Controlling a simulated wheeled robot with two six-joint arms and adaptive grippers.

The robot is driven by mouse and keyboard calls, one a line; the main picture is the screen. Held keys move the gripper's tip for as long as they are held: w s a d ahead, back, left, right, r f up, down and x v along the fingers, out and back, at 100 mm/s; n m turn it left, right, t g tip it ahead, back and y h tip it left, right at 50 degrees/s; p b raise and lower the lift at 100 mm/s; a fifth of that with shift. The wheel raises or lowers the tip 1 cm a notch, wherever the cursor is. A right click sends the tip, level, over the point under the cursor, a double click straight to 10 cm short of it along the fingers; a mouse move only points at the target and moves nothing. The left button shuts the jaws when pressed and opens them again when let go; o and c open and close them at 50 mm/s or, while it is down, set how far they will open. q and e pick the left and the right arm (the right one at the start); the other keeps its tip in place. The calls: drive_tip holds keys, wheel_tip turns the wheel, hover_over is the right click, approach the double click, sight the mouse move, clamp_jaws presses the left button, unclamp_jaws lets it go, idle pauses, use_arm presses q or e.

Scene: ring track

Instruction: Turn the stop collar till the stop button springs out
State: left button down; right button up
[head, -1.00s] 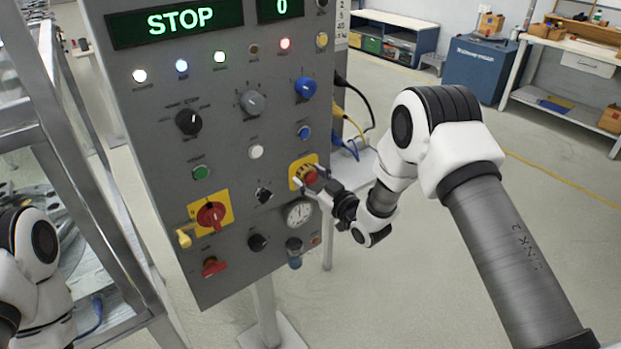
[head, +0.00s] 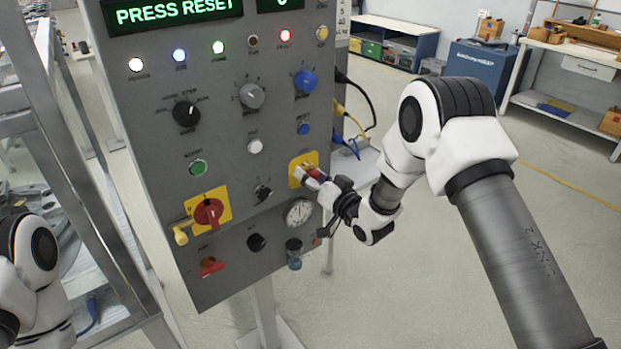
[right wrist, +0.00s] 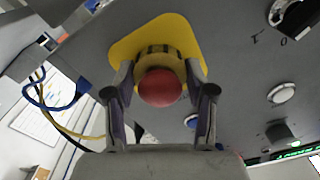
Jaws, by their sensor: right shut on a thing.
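The red stop button (right wrist: 160,88) faces the camera in the right wrist view, in the middle of its yellow-brown stop collar (right wrist: 157,60). The collar sits on a yellow plate (head: 299,162) low on the right side of the grey panel (head: 225,130). My right gripper (right wrist: 160,76) has one finger on each side of the collar and is shut on it. In the head view my right gripper (head: 317,178) hides most of the button. The display (head: 172,11) reads "PRESS RESET". My left gripper is out of view; only part of that arm shows at lower left.
A red rotary switch (head: 209,213) with a yellow plate, a gauge (head: 299,212) and several knobs and lamps surround the collar. Cables (head: 352,146) hang at the panel's right edge. A metal frame (head: 85,190) stands at the left. The floor at right is open.

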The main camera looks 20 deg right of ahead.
drive_tip(key=shift+r+m, duration=0.1)
drive_tip(key=shift+m, duration=0.5)
drive_tip(key=o, duration=1.2)
drive_tip(key=shift+c, duration=0.2)
drive_tip(key=shift+d, duration=0.1)
drive_tip(key=v, duration=1.2)
